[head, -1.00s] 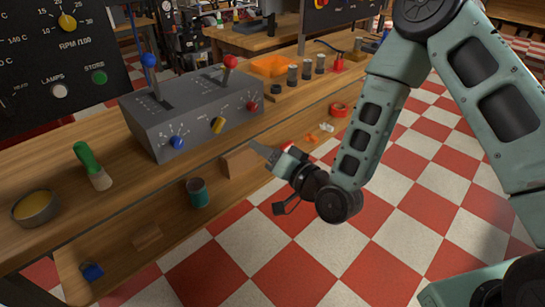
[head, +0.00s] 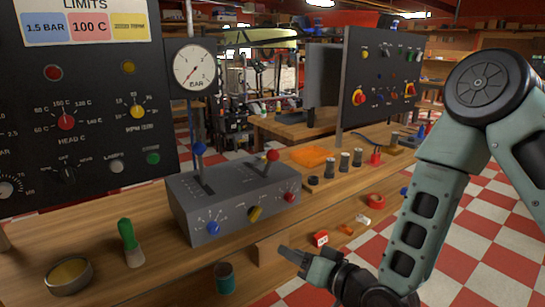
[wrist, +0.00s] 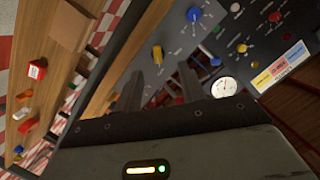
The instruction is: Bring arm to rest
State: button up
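My gripper (head: 292,256) is at the lower middle of the head view, in front of the bench edge and below the grey lever box. It holds nothing that I can see. In the wrist view its two dark fingers (wrist: 160,88) stand apart, with background showing between them. My arm bends down from the upper right to the gripper. The grey lever box (head: 240,208) stands on the bench with a blue-topped lever (head: 198,150) and a red-topped lever (head: 272,156).
The wooden bench (head: 95,235) carries a green-handled brush (head: 130,243) and a bowl (head: 68,276). Checkered floor (head: 480,235) is open at right.

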jog(key=s+d+r+n+g+h+p, duration=0.3)
jog(key=s+r, duration=0.5)
jog(key=s, duration=0.4)
jog(key=s+d+r+n+g+h+p, duration=0.4)
jog(key=s+r+g, duration=0.4)
jog(key=s, duration=0.4)
jog(key=d+g+h, duration=0.1)
jog(key=h, duration=0.1)
jog(key=shift+s+r+h, duration=0.15)
jog(key=shift+s+h, duration=0.05)
jog(key=shift+h, duration=0.2)
